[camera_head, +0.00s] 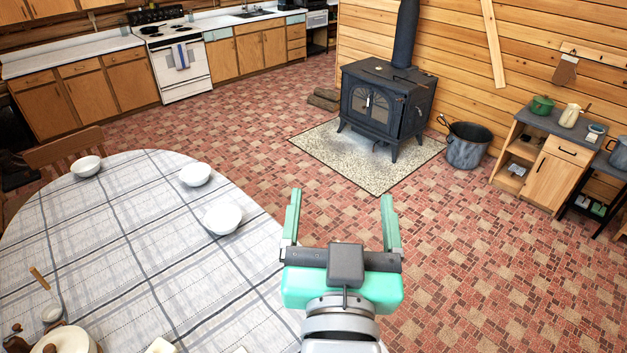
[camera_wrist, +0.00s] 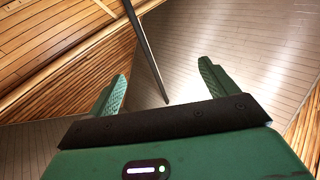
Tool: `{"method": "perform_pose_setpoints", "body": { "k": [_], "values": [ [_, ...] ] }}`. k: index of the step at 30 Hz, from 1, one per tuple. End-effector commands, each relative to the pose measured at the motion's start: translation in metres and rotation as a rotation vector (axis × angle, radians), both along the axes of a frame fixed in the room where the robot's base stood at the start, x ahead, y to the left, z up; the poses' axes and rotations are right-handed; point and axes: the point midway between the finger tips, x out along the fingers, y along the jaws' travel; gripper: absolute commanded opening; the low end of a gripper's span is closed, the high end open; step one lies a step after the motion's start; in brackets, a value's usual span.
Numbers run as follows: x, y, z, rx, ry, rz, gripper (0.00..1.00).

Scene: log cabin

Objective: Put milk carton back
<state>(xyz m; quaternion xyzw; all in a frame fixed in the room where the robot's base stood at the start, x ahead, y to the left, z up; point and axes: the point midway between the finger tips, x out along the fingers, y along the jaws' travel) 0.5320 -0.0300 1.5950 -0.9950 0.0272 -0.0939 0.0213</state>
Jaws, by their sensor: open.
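My gripper (camera_head: 341,196) is open and empty, held out beside the right edge of the dining table (camera_head: 130,215). Its two green fingers point away across the room. The wrist view also shows my gripper (camera_wrist: 162,70) with nothing between the fingers. No milk carton can be made out for certain. A small white object (camera_head: 162,346) is cut off by the bottom edge of the head view, and I cannot tell what it is.
White bowls (camera_head: 222,219) stand on the checked tablecloth, with a lidded pot (camera_head: 66,340) at the lower left. A black stove (camera_head: 387,105) stands on a stone pad. A metal bucket (camera_head: 467,146) and a wooden cabinet (camera_head: 556,175) are at the right. The brick floor between is clear.

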Motion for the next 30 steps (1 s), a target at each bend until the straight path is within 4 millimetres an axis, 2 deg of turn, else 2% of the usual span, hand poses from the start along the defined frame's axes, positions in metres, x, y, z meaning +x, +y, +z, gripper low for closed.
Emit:
{"method": "perform_pose_setpoints", "body": {
  "k": [1, 3, 6, 7, 10, 18, 23, 30],
  "values": [
    [-0.019, 0.010, 0.043, -0.015, -0.110, 0.015, 0.85],
    [-0.047, 0.020, 0.089, -0.033, -0.240, 0.031, 0.85],
    [-0.077, 0.029, 0.129, -0.047, -0.362, 0.043, 0.85],
    [-0.083, 0.030, 0.136, -0.050, -0.385, 0.045, 0.85],
    [-0.093, 0.032, 0.146, -0.053, -0.420, 0.048, 0.85],
    [-0.092, 0.032, 0.147, -0.053, -0.419, 0.048, 0.85],
    [-0.092, 0.033, 0.183, -0.042, -0.418, 0.055, 0.85],
    [-0.092, 0.033, 0.175, -0.041, -0.417, 0.057, 0.85]
  ]
}}
